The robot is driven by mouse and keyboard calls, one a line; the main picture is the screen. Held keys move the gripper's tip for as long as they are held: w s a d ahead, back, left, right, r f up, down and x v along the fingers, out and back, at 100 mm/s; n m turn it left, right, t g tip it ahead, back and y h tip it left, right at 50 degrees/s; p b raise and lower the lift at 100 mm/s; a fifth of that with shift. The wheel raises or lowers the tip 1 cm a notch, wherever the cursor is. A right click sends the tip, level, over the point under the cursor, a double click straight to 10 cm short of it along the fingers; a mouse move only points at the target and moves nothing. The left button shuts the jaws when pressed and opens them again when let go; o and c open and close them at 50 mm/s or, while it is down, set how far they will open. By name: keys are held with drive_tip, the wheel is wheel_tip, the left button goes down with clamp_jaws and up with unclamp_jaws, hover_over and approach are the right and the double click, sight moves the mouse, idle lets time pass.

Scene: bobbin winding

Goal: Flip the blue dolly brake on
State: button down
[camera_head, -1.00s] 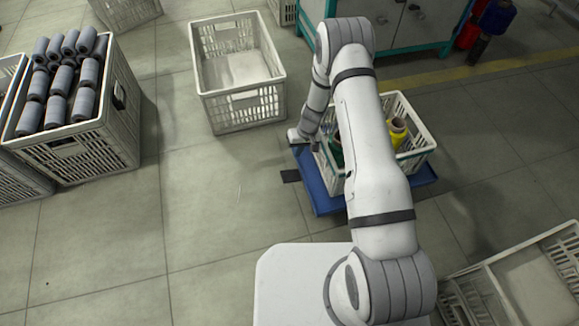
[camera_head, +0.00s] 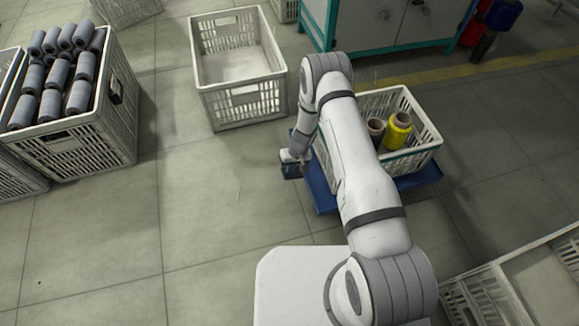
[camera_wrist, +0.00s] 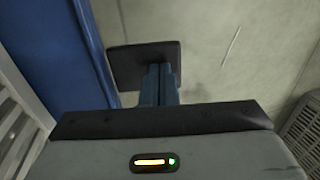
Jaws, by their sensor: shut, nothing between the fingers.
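The blue dolly (camera_head: 320,196) stands on the floor under a white crate, and its blue edge (camera_wrist: 60,50) fills the upper left of the wrist view. The brake pedal (camera_wrist: 126,66) is a flat dark plate beside that edge. My gripper (camera_wrist: 160,72) is shut and empty, its blue fingers over the right part of the plate and hiding some of it. I cannot tell whether the tips touch it. In the head view my gripper (camera_head: 291,170) is low at the dolly's left side, covering most of the pedal.
The white crate (camera_head: 420,158) on the dolly holds a yellow bobbin (camera_head: 398,130) and a brown-topped one (camera_head: 376,131). An empty crate (camera_head: 240,100) stands behind left. A crate of grey bobbins (camera_head: 75,150) is at far left. Floor left of the dolly is clear.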

sight(285, 173)
drive_tip(key=shift+a, duration=0.4)
drive_tip(key=shift+d+f, duration=0.1)
drive_tip(key=shift+d, duration=0.25)
drive_tip(key=shift+a+f+b, duration=0.15)
drive_tip(key=shift+b, duration=0.4)
drive_tip(key=b, duration=0.1)
drive_tip(key=a+f+b, duration=0.1)
drive_tip(key=f+b, duration=0.1)
drive_tip(key=b, duration=0.1)
drive_tip(key=shift+s+a+f, duration=0.15)
drive_tip(key=shift+s+f, duration=0.1)
drive_tip(key=shift+a+f, duration=0.1)
